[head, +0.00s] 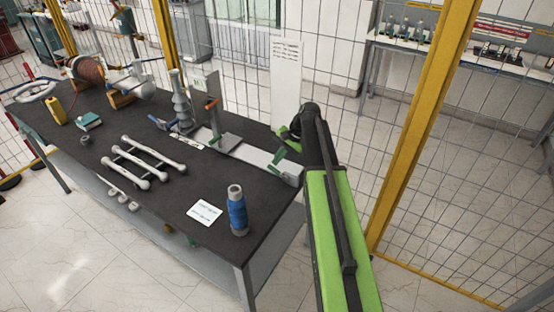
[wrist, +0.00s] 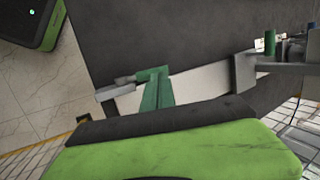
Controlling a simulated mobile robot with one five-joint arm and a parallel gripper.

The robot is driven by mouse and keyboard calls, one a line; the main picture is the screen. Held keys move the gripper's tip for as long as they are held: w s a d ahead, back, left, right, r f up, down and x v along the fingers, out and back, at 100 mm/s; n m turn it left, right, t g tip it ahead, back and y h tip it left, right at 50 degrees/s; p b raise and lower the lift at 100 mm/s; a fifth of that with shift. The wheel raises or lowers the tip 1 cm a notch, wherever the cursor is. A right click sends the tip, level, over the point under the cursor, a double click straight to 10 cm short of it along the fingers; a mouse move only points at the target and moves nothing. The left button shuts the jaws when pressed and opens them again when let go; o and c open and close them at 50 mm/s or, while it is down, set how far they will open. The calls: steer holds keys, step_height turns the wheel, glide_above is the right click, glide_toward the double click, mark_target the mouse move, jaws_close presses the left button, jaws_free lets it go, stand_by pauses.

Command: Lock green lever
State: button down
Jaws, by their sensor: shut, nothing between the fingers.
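The green lever (head: 279,156) is at the near right end of a pale grey bar (head: 250,155) on the dark table. In the head view it stands tilted up from the bar. In the wrist view the green lever (wrist: 154,90) shows just beyond my arm's cover, beside a grey bracket (wrist: 114,90). My gripper (head: 288,132) hangs at the arm's end, beyond and slightly above the lever, over the table's right edge. It is shut and holds nothing. Its fingertips are small and partly hidden, so I cannot tell whether they touch the lever.
A red-brown upright lever (head: 213,115) and a grey insulator (head: 181,105) stand further left. A blue bushing (head: 237,212) and a white card (head: 204,212) are near the front edge. A wire fence with a yellow post (head: 415,130) closes off the right side.

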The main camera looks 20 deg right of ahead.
steer(key=p+v, duration=1)
steer(key=v, duration=0.2)
steer(key=shift+w+a+r, duration=0.15)
steer(key=shift+w+r, duration=0.15)
steer(key=shift+w, duration=0.05)
